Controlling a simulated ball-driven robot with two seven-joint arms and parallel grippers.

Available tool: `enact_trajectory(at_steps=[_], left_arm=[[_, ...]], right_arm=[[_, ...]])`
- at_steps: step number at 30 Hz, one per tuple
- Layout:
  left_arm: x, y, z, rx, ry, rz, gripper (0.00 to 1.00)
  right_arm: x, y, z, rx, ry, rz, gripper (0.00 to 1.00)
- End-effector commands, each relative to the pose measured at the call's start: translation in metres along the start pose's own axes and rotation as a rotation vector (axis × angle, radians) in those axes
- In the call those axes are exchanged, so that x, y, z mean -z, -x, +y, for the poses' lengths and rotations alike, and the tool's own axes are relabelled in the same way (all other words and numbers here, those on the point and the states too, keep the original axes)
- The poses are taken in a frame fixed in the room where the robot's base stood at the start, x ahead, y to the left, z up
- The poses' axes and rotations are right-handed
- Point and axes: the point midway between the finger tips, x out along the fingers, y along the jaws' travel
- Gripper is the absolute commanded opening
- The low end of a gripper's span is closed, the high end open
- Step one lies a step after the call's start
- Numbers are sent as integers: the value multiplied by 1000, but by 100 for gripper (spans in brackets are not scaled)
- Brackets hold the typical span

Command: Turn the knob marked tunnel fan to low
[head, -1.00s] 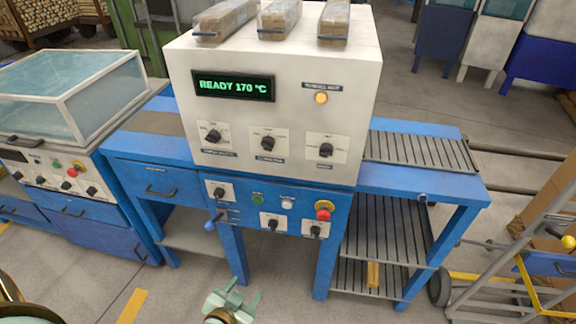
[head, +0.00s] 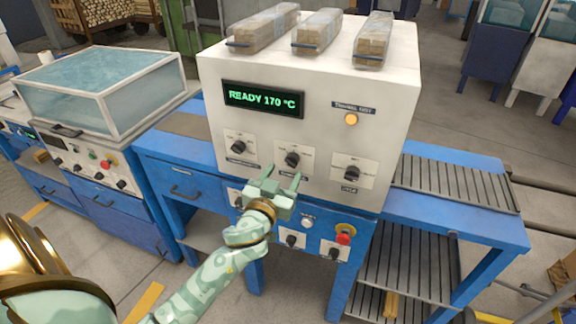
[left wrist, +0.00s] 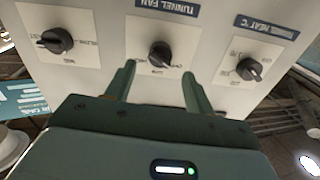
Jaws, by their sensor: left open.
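The tunnel fan knob (head: 292,158) is the black middle knob of three on the white machine's front, on a pale dial plate. In the left wrist view the knob (left wrist: 160,55) shows beside its dark "TUNNEL FAN" label (left wrist: 167,6). Its exact setting is too small to read. My left gripper (head: 282,174) is open and empty, just below the knob in the head view. In the left wrist view its two fingers (left wrist: 159,72) point toward the knob, one on each side of it in the picture. I see no clear contact. My right gripper is not in view.
Similar knobs sit left (head: 238,147) and right (head: 352,173) of it. The green display (head: 263,98) reads "READY 170 °C". Below, a blue panel carries more knobs and a red button (head: 344,238). Wrapped wood bundles (head: 321,33) lie on top. A roller conveyor (head: 455,184) extends right.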

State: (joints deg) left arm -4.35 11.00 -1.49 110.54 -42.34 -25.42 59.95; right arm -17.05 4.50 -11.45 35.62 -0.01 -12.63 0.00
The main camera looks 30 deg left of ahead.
Motion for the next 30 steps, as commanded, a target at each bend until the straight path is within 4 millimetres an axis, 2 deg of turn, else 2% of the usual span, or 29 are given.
enact_trajectory(at_steps=[3, 7, 17, 18, 21, 23, 30], left_arm=[[0, -22, 0, 0, -2, 2, 54], [-1, -35, 0, 0, -2, -1, 54], [-1, -40, 0, 0, 0, -1, 54], [-1, -40, 0, 0, 0, -1, 51], [-1, -40, 0, 0, 0, -1, 23], [-1, -40, 0, 0, 0, -1, 9], [0, -40, 0, 0, -10, -1, 9]], right_arm=[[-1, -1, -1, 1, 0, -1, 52], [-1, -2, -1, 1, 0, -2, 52], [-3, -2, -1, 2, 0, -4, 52], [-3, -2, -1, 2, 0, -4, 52], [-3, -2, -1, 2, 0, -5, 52], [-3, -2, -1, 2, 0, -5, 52], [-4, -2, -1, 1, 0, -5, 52]])
